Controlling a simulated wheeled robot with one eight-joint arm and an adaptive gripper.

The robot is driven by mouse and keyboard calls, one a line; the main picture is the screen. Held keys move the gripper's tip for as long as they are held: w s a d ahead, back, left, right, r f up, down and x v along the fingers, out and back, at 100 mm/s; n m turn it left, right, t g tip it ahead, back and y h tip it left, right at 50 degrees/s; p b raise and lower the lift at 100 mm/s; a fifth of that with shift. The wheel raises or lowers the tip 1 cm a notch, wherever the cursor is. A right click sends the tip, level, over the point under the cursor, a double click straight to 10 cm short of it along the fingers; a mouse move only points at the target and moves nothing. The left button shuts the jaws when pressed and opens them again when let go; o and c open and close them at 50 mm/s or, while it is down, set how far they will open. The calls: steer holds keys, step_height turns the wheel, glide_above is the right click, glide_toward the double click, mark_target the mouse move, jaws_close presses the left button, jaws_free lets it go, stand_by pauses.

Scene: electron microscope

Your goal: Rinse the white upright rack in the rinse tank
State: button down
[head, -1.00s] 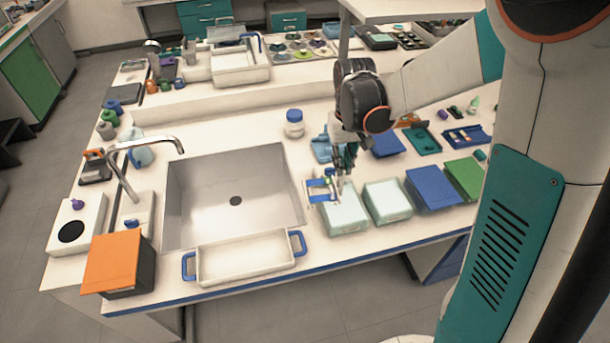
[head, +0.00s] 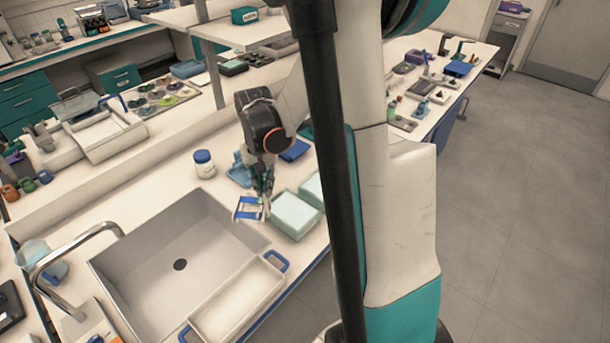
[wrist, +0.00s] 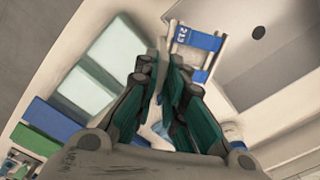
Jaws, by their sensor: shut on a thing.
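The white rack with blue parts (head: 248,209) is beside the right rim of the sunken grey tank (head: 150,258). In the wrist view the rack (wrist: 197,48) shows a blue label reading 213, just past my fingertips. My gripper (head: 265,203) points down and is shut on the rack's near side; the fingers (wrist: 168,66) hide the exact contact. I cannot tell whether the rack touches the counter. The tank's open basin with its dark drain also shows at the wrist view's upper right (wrist: 275,70).
A curved metal faucet (head: 75,255) reaches over the tank's left side. A white tray with blue handles (head: 238,300) lies along the front. A pale-topped box (head: 295,215) is close right of my gripper. A white jar with a blue lid (head: 204,164) stands behind the tank.

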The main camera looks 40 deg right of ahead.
steer(key=s+d+m, duration=0.6)
steer(key=d, duration=0.4)
step_height(320, 180, down, 10)
steer(key=b, duration=0.7)
steer(key=shift+s+a+f, duration=0.15)
steer(key=shift+s+a, duration=0.05)
stand_by(3.0)
step_height(320, 180, up, 9)
steer(key=p, duration=0.5)
steer(key=shift+f+p, duration=0.2)
steer(key=shift+p, duration=0.2)
stand_by(0.5)
